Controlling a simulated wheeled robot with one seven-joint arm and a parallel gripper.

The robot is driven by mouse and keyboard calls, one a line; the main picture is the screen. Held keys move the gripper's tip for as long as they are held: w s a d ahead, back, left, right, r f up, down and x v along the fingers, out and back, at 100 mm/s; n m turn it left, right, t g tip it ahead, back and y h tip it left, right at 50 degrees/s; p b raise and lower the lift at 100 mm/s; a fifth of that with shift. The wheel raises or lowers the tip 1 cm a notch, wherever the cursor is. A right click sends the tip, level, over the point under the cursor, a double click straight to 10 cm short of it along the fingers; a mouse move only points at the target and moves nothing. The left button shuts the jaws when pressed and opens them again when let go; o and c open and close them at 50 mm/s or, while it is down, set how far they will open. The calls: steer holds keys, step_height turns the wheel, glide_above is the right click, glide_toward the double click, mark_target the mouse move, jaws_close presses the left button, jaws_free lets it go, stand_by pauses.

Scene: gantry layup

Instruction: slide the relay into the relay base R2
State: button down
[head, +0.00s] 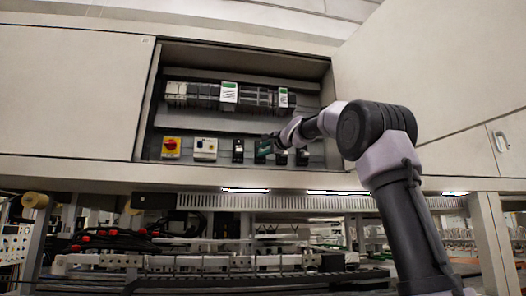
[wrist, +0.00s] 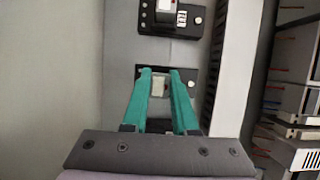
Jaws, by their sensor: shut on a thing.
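My gripper (wrist: 160,80) is shut on the relay (wrist: 159,88), a small pale block between the two teal fingertips. In the head view, my gripper (head: 263,150) shows as a small teal patch in the open cabinet, and the relay cannot be made out. Right behind the relay is a dark relay base (wrist: 202,75) on the grey panel, mostly covered by the fingers. I cannot tell whether the relay touches this base or sits in it. No R2 label is readable.
Another dark base (wrist: 196,19) with a device on it is close by in the wrist view. The cabinet row holds a red-yellow switch (head: 171,147), a pale box (head: 205,149), and black bases (head: 238,151) (head: 302,157). A module rail (head: 205,92) runs above. A slotted duct (wrist: 212,75) borders the panel.

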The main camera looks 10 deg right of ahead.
steer(key=shift+w, duration=0.25)
steer(key=c, duration=0.6)
jaws_free()
steer(key=v, duration=1)
steer(key=shift+s+d, duration=0.15)
steer(key=shift+s, duration=0.2)
